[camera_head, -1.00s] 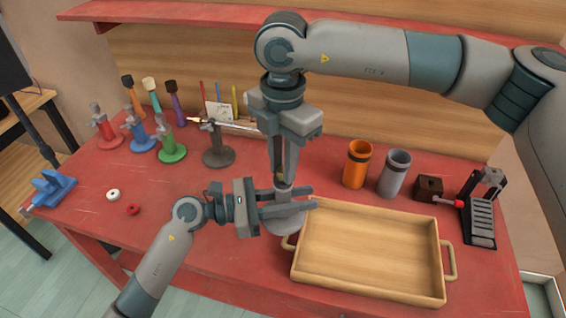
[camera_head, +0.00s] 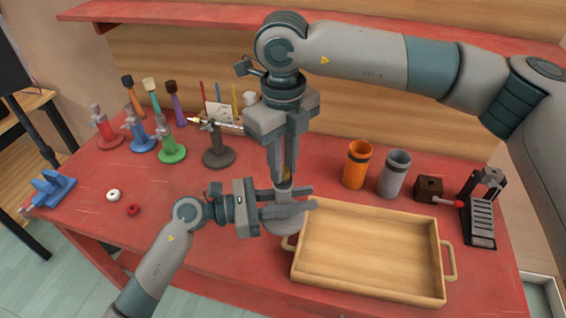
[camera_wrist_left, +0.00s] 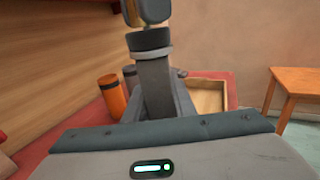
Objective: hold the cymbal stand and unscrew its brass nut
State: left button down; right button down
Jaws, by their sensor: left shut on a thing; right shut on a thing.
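The cymbal stand shows in the head view as a round grey base (camera_head: 290,226) on the red table, just left of the wooden tray. My left gripper (camera_head: 297,200) comes in level from the left and is shut on the stand above its base. My right gripper (camera_head: 284,180) points straight down from above and is shut on the brass nut (camera_head: 286,175) at the stand's top. Only a small golden patch of the nut shows between the fingers. Much of the stand's post is hidden by both grippers.
The wooden tray (camera_head: 299,273) is empty and close to the left gripper's fingertips. Orange (camera_head: 357,167) and grey (camera_head: 394,175) cups stand behind it. A dark stand (camera_head: 218,158) and coloured stands are at the left. A white ring (camera_head: 113,195) and red ring (camera_head: 133,210) lie front left.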

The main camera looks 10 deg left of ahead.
jog(key=n, duration=1.1)
jog(key=shift+w+n, duration=0.1)
jog(key=shift+n, duration=0.3)
jog(key=n, duration=0.8)
jog(key=shift+n, duration=0.4)
jog(key=n, duration=0.8)
jog(key=shift+r+n, duration=0.1)
jog(key=shift+n, duration=0.3)
jog(key=n, duration=0.4)
jog(key=shift+r, duration=0.5)
